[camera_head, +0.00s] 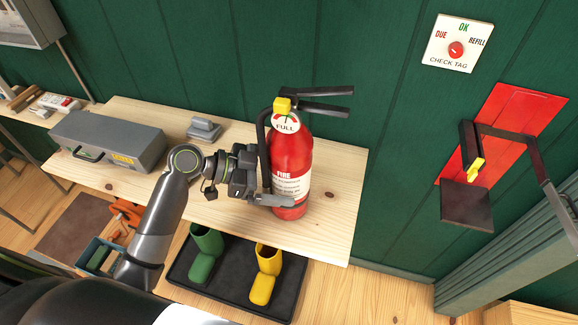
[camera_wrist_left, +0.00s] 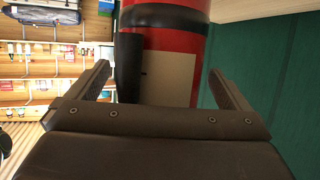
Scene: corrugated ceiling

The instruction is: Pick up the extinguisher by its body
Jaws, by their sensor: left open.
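The red fire extinguisher (camera_head: 290,158) stands upright on the wooden table, with a black handle, a yellow pin and a "FULL" gauge at its top. Its black hose hangs down its left side. My left gripper (camera_head: 272,198) is at the lower body, open, with a finger across the front of the extinguisher. In the left wrist view the open fingers (camera_wrist_left: 165,85) lie to either side of the red body (camera_wrist_left: 168,45), its pale label and the black hose end. Whether the fingers touch the body cannot be told. My right gripper is not in view.
The wooden table (camera_head: 335,195) also holds a grey toolbox (camera_head: 108,143) and a small grey object (camera_head: 204,129). A red wall plate (camera_head: 515,118) with a bracket is at right.

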